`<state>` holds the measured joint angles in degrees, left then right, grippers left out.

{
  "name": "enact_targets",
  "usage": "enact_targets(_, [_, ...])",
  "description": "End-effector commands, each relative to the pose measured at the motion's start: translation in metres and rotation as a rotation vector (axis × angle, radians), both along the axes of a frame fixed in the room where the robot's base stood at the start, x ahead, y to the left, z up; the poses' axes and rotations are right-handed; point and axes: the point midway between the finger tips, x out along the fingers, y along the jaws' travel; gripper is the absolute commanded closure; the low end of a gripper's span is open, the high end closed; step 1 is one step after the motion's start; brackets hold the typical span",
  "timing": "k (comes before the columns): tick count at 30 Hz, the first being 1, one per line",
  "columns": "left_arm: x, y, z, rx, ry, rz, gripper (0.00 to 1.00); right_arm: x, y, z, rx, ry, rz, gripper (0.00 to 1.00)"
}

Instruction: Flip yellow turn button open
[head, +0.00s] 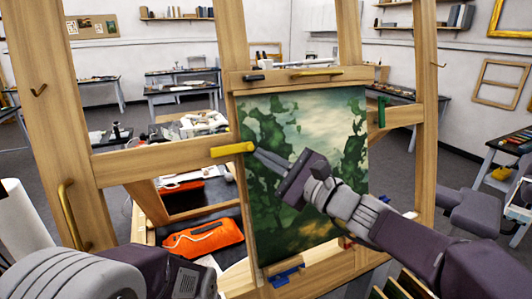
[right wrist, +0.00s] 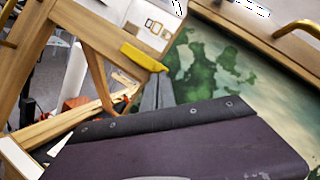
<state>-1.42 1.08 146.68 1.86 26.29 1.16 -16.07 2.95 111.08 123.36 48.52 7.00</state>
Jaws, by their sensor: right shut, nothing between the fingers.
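The yellow turn button (head: 232,149) lies roughly level at the right end of a wooden crossbar, its right end reaching the left edge of the painted canvas (head: 325,215). It also shows in the right wrist view (right wrist: 143,57). My right gripper (head: 258,151) is shut and empty. Its fingertips are close to the button's right end, in front of the canvas; I cannot tell whether they touch. In the right wrist view the narrow fingers (right wrist: 158,92) point up toward the button. My left arm shows at the lower left, with its gripper out of view.
A green turn button (head: 381,111) stands upright at the canvas's right, and a blue one (head: 287,276) sits below. A dark one (head: 255,77) and a brass handle (head: 316,73) are on the top bar. Wooden posts (head: 52,110) flank the canvas. An orange bag (head: 203,239) lies behind.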

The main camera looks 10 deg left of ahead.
Motion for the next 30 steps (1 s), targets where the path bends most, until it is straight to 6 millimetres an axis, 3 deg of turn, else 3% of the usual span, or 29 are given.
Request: enact_targets(30, [0.0,0.0,0.008,0.0,0.0,0.0,1.0,0.004,0.0,0.012,-0.107,-0.072,0.038,1.0])
